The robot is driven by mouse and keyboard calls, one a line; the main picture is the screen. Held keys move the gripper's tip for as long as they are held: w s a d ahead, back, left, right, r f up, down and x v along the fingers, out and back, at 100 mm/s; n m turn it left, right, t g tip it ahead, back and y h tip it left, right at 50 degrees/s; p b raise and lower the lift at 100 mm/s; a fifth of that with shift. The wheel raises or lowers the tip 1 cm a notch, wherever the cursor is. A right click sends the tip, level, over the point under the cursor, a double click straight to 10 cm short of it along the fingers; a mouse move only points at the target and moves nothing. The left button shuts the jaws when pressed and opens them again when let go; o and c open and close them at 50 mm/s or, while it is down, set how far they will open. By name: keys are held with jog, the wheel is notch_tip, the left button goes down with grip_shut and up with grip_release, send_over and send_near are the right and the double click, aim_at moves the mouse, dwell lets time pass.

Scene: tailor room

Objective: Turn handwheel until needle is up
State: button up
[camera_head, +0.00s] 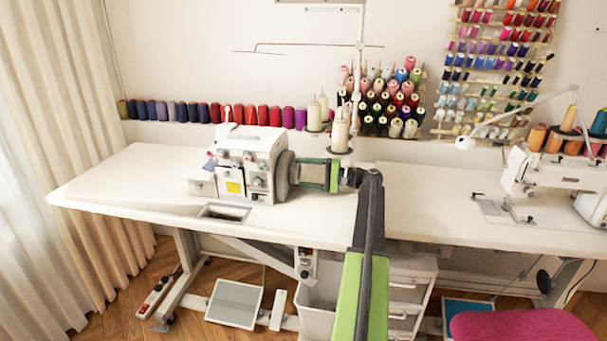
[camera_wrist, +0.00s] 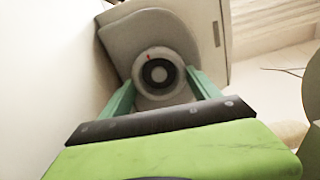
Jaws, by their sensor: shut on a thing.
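The white overlock sewing machine (camera_head: 244,158) stands on the left white table. Its grey handwheel (camera_head: 286,174) is on the machine's right side. My gripper (camera_head: 301,173) reaches in from the right and is at the handwheel. In the wrist view the handwheel (camera_wrist: 158,75) sits between the two green fingers of my gripper (camera_wrist: 158,88), one on each side, shut on it. A small red mark (camera_wrist: 149,57) shows near the top of the wheel, slightly left. The needle is too small to make out in the head view.
The white table (camera_head: 120,180) is clear left of the machine. Cream thread cones (camera_head: 339,135) stand on a rack behind my arm. A second sewing machine (camera_head: 550,172) is on the right table. A pink chair (camera_head: 525,325) is at the lower right.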

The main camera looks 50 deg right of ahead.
jog(key=m, duration=0.4)
jog(key=shift+f+m, duration=0.1)
jog(key=shift+m, duration=0.2)
jog(key=m, duration=0.4)
jog(key=shift+a+f+m, duration=0.1)
jog(key=shift+m, duration=0.2)
jog(key=m, duration=0.4)
jog(key=shift+s+a, duration=0.1)
jog(key=shift+a+m, duration=0.1)
jog(key=shift+m, duration=2.2)
jog(key=o, duration=1.4)
jog(key=shift+c, duration=0.2)
jog(key=shift+s, duration=0.1)
